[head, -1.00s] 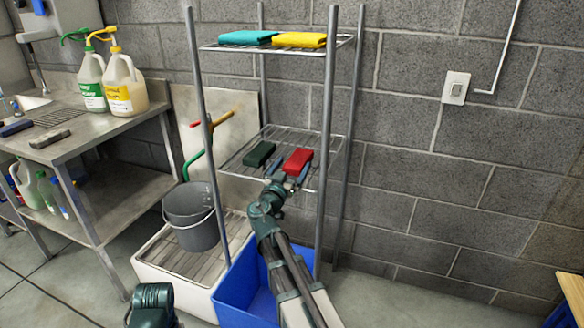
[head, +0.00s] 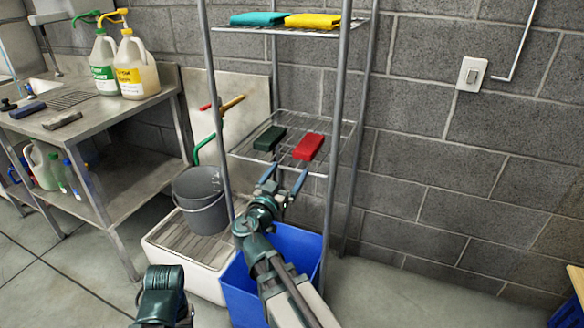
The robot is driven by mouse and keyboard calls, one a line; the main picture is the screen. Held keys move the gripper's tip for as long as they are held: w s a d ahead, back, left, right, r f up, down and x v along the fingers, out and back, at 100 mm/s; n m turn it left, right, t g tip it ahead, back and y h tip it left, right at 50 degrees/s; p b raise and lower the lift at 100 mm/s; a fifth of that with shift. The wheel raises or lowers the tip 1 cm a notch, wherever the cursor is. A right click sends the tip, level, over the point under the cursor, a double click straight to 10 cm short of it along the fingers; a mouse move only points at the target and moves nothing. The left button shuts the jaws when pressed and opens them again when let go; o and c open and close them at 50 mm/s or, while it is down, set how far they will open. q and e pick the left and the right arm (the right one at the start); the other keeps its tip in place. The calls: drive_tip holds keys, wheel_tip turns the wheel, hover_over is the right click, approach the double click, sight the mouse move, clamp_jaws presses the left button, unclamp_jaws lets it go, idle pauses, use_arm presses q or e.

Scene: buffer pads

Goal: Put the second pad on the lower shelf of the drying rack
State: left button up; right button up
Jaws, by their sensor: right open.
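The drying rack (head: 336,150) stands against the block wall. On its lower wire shelf (head: 290,120) lie a dark green pad (head: 269,138) at left and a red pad (head: 308,147) at right, side by side with a gap between them. My right gripper (head: 284,180) is open and empty, just in front of the lower shelf's front edge and apart from both pads. Of my left arm only a dark green link (head: 162,295) shows at the bottom left; its gripper is out of the picture.
A teal cloth (head: 258,18) and a yellow cloth (head: 312,20) lie on the upper shelf. A blue bin (head: 240,295) and a grey bucket (head: 202,205) stand below. A steel bench (head: 95,125) with jugs is at left. Rack posts flank my right arm.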

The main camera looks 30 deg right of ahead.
drive_tip(key=shift+s+a, duration=0.1)
drive_tip(key=shift+a, duration=0.05)
drive_tip(key=s+a+f+n+g+y, duration=0.3)
drive_tip(key=s+a+f+g, duration=0.15)
drive_tip(key=f, duration=0.45)
drive_tip(key=s+a+f+n+g+y, duration=0.25)
drive_tip(key=a+f, duration=0.25)
drive_tip(key=f, duration=0.3)
drive_tip(key=s+a+f+n+g+y, duration=0.3)
drive_tip(key=s+a, duration=0.3)
drive_tip(key=a, duration=0.2)
drive_tip(key=s+a+f+n+g+y, duration=0.2)
drive_tip(key=s+a+f+n+y, duration=0.2)
drive_tip(key=a, duration=0.4)
drive_tip(key=shift+s+n+g+y, duration=0.4)
drive_tip(key=shift+s+n, duration=0.15)
drive_tip(key=shift+s, duration=0.7)
wheel_tip(320, 180, up, 28)
drive_tip(key=p, duration=2.8)
